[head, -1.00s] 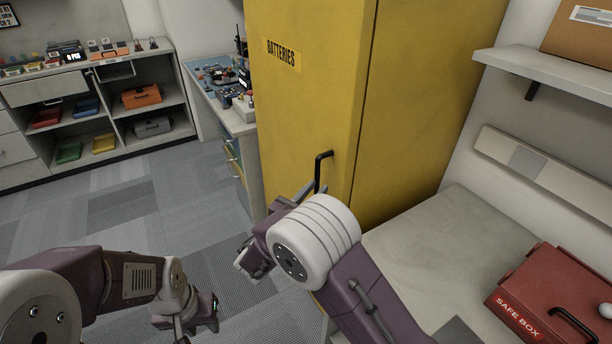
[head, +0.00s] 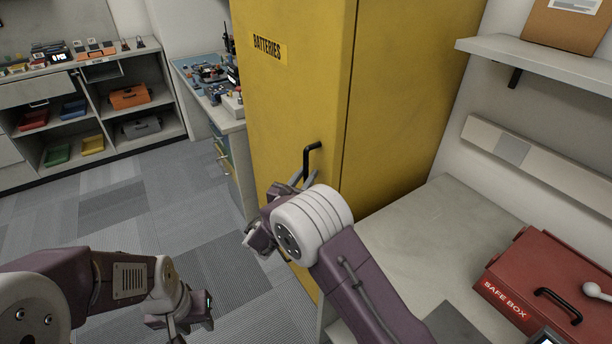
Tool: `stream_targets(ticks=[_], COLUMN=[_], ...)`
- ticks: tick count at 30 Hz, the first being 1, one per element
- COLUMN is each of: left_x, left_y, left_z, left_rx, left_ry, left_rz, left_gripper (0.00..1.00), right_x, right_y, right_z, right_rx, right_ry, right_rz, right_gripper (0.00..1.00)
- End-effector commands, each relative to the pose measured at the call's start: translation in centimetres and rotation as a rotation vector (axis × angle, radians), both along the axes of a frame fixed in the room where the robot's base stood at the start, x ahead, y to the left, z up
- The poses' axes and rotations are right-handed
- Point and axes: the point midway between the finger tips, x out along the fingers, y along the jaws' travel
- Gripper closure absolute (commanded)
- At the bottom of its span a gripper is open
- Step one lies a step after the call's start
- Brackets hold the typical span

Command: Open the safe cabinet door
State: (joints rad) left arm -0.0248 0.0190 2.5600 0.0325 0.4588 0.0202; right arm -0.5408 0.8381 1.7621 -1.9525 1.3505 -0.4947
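The safe cabinet is the tall yellow cabinet (head: 292,95) labelled "BATTERIES", in the middle of the head view. Its door looks shut. A black bar handle (head: 305,160) stands out from the front face near its right edge. My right gripper (head: 306,176) is at the handle's lower part, with its two fingertips apart on either side of the bar. My wrist hides the fingers' base and the handle's lower end. My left gripper (head: 205,303) hangs low over the floor at the lower left, away from the cabinet; its finger opening is unclear.
A grey counter (head: 430,230) with a red safe box (head: 545,280) lies right of the cabinet, below a wall shelf (head: 535,62). A workbench (head: 222,118) with parts stands left of the cabinet. Open shelving (head: 90,115) is further back. The carpet floor (head: 130,205) between is clear.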

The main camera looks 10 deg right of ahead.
Motion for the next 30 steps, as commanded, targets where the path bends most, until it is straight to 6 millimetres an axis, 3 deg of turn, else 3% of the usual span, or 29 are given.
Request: stream_targets(ticks=[5, 8, 30], left_x=[-0.01, 0.00, 0.00], left_y=[0.00, 0.00, 0.00], left_z=[-0.01, 0.00, -0.01], left_rx=[0.000, 0.000, 0.000], left_ry=[0.000, 0.000, 0.000], left_rz=[0.000, 0.000, 0.000], left_gripper=[0.64, 0.64, 0.64], right_x=[0.00, -0.01, -0.03], right_y=[-0.01, -0.01, -0.01], right_z=[-0.01, -0.01, -0.03], right_rx=[0.000, 0.000, 0.000], right_ry=[0.000, 0.000, 0.001], right_rz=[0.000, 0.000, -0.001], right_gripper=[0.77, 1.00, 1.00])
